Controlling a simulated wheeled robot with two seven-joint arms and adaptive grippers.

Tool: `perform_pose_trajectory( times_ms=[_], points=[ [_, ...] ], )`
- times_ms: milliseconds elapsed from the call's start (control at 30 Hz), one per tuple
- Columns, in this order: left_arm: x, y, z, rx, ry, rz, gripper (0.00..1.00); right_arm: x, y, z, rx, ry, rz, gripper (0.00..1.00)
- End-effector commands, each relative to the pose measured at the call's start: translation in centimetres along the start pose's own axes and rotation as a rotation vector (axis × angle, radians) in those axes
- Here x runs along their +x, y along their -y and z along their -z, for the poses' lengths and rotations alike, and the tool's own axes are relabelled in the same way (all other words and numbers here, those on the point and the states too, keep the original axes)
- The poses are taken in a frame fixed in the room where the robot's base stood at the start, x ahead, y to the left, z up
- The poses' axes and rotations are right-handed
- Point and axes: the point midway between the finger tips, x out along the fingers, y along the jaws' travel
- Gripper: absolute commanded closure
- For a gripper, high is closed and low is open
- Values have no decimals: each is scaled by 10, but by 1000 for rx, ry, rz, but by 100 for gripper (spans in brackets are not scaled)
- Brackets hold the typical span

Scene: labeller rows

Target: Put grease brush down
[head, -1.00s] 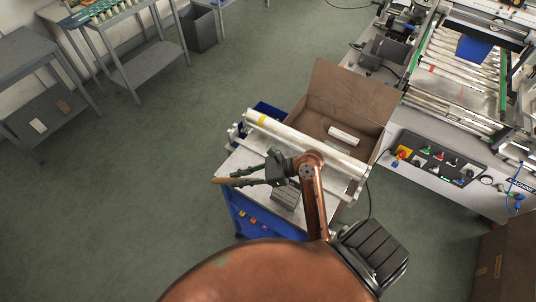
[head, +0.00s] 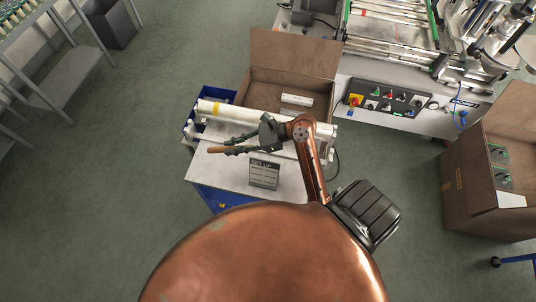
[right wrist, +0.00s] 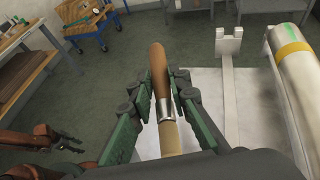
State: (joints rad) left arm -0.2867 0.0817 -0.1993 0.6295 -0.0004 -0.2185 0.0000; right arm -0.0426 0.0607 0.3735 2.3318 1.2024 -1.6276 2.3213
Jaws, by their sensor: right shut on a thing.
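The grease brush has a wooden handle (right wrist: 157,68), a metal ferrule (right wrist: 166,108) and a pale lower end partly hidden by my gripper. My right gripper (right wrist: 159,88) is shut on it, with green-padded fingers on either side. In the head view the right gripper (head: 232,146) holds the brush (head: 217,150) over the left part of the white cart top (head: 215,172). I cannot tell whether the brush touches the top. In the right wrist view, part of my left arm with a dark gripper (right wrist: 48,137) shows at lower left; its jaws are unclear.
A long pale roller (head: 222,110) with a yellow band lies on supports behind the gripper. A small grey sign (head: 264,173) stands on the cart top. Behind is an open cardboard box (head: 262,82) with a white item inside. The cart top's front left is clear.

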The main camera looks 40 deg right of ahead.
Motion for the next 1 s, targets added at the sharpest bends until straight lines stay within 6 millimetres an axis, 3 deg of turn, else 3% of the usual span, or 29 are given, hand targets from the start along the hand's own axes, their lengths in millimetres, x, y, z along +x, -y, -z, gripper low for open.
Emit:
perform_pose_trajectory(
  times_ms=[67, 167, 433, 600, 767, 1000],
  points=[
    [-10, 1, 14, 2, -16, 1, 60, -8, 6, 0, -22, -7, -21, 100],
    [-21, 2, 17, 3, -18, 1, 60, -18, 13, 4, -42, -6, -51, 100],
    [-45, -2, -22, -7, 32, -3, 60, -52, 34, 20, -32, -6, -81, 100],
    [-50, -3, -29, -9, 40, -3, 60, -63, 41, 27, -17, -6, -78, 100],
    [-51, -2, -15, -6, 24, -2, 60, -45, 38, 28, -12, 0, -79, 100],
    [-53, 0, 9, -1, -7, -1, 60, 16, 27, 29, -14, 1, -78, 100]
  ],
)
